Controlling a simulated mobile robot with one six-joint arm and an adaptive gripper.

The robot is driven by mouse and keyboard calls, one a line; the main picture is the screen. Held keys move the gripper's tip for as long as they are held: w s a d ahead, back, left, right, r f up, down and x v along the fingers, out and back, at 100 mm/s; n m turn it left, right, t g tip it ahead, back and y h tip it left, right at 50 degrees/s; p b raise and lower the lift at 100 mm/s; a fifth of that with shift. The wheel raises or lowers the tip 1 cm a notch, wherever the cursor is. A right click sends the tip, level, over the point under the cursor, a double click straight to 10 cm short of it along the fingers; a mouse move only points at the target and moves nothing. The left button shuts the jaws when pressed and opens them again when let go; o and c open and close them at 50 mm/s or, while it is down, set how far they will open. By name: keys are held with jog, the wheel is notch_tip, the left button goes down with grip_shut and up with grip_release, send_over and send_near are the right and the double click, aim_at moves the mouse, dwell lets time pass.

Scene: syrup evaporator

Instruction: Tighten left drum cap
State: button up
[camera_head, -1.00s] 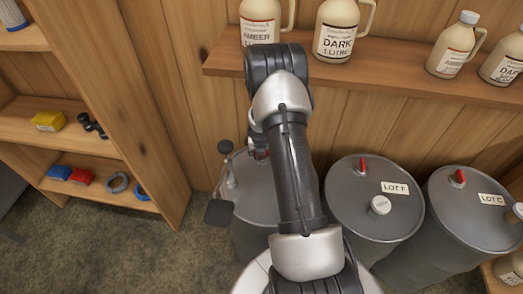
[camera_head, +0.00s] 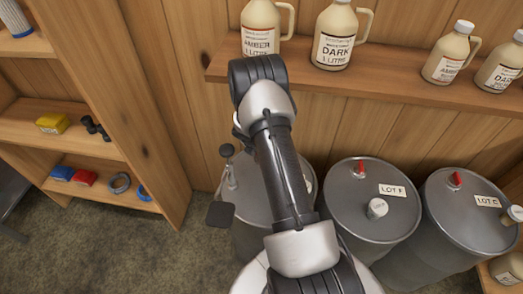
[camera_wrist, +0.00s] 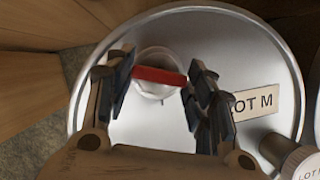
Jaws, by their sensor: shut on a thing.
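The left drum (camera_head: 252,197) is a grey metal drum, partly hidden by my arm in the head view. In the wrist view, its silvery lid (camera_wrist: 245,60) carries a tan "LOT M" label (camera_wrist: 255,103). A round whitish cap (camera_wrist: 157,57) with a red bar (camera_wrist: 158,76) across it sits near the upper middle of the lid. My gripper (camera_wrist: 160,84) is over the lid, shut on the cap's red bar, with one finger at each end. My gripper is hidden in the head view.
Drum LOT F (camera_head: 345,220) and drum LOT C (camera_head: 445,235) stand to the right. A wooden shelf (camera_head: 400,84) with several jugs runs above. A labelled cylinder (camera_wrist: 296,156) stands close at lower right.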

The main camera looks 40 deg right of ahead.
jog(key=shift+w+a+m+g+p, duration=0.1)
jog(key=shift+m+g+p, duration=0.6)
jog(key=shift+m, duration=1.6)
jog(key=o, duration=1.1)
jog(key=shift+c, duration=0.2)
